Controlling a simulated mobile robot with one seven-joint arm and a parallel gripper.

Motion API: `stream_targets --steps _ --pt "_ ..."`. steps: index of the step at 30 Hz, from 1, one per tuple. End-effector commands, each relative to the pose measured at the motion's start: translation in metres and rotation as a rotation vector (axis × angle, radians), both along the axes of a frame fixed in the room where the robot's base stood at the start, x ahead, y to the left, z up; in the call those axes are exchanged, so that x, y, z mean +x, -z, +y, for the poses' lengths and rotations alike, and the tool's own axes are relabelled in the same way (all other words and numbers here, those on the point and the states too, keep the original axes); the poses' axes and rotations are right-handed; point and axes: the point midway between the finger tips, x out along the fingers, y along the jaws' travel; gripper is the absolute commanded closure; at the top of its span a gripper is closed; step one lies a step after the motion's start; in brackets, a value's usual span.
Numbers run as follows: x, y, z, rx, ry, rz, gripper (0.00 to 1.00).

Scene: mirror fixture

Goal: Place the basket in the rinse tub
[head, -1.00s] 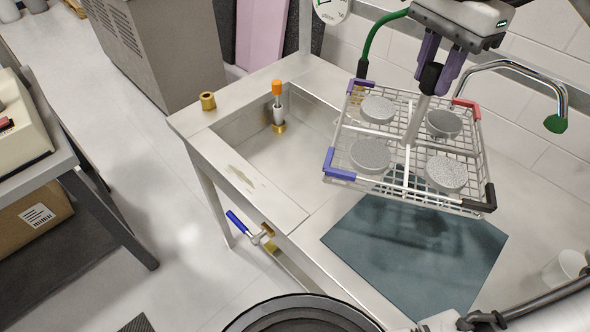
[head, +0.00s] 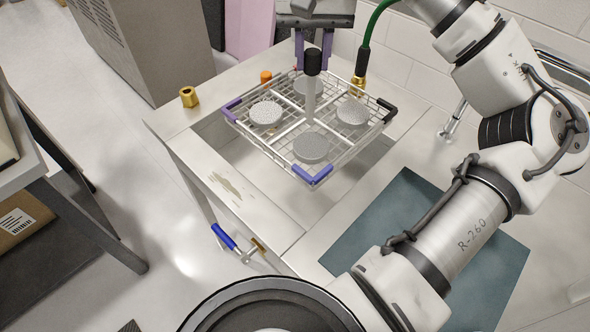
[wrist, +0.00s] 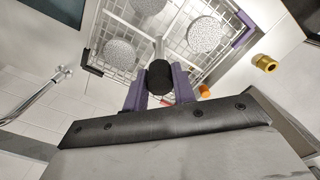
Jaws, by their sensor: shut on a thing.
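The wire basket (head: 277,148) holds several round speckled grey discs and has coloured corner clips. It hangs above the rinse tub (head: 228,148), a steel basin sunk in the bench, and covers much of its opening. My gripper (head: 312,62) is shut on the black knob of the basket's central post (head: 311,95). The wrist view shows the purple fingers (wrist: 160,95) on either side of this knob, with the basket (wrist: 130,25) beyond. The basket looks roughly level. The exact gap between basket and tub rim cannot be told.
A brass nut (head: 189,97) sits on the bench corner. A green hose (head: 370,35) with a brass end is close by the basket's back. A teal mat (head: 400,215) lies clear to the right. A blue-handled valve (head: 223,236) is below the front edge.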

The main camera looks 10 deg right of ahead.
Motion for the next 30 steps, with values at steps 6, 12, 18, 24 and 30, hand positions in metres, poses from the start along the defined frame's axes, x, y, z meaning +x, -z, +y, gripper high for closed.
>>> stream_targets --steps 6,12,18,24,30 --pt "0.001 0.004 0.001 0.0 -0.018 -0.001 1.0" --pt "0.001 0.037 0.001 0.003 -0.019 -0.001 1.0" --pt "0.0 0.083 0.001 0.004 -0.017 0.0 1.0" --pt "0.0 0.126 0.0 0.002 -0.014 -0.001 1.0" --pt "0.001 0.152 0.0 0.0 -0.015 -0.002 1.0"
